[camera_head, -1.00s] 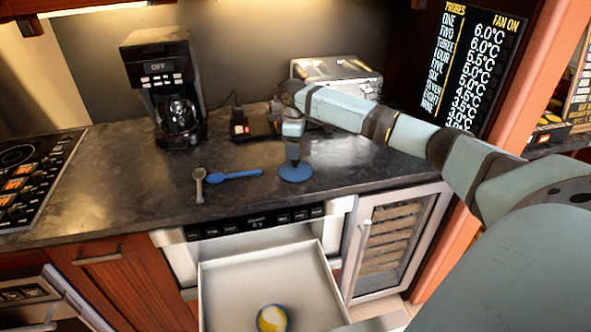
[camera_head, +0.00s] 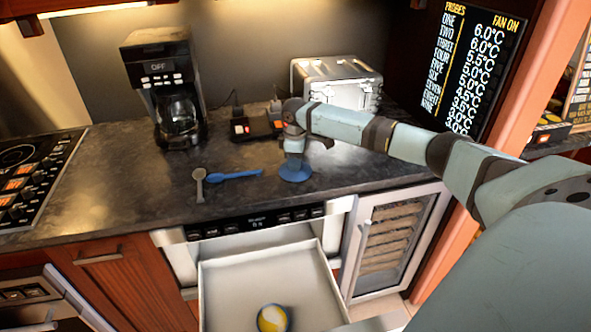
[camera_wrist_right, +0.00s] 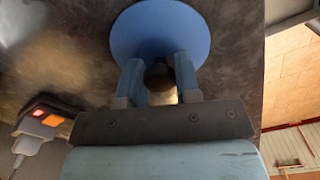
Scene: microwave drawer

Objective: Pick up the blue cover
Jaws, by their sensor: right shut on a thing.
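The blue cover (camera_head: 296,173) is a round blue disc on the dark countertop, near its front edge. My right gripper (camera_head: 295,160) comes down onto it from above. In the right wrist view the blue cover (camera_wrist_right: 160,32) lies past the fingertips, and the two blue fingers of my right gripper (camera_wrist_right: 158,78) are closed on a dark round knob at its middle. Whether the cover is lifted clear of the counter I cannot tell. My left gripper is not in view.
A coffee maker (camera_head: 165,85) and a toaster (camera_head: 335,82) stand behind. Below, an open microwave drawer (camera_head: 255,280) holds a yellow and blue bowl (camera_head: 273,319).

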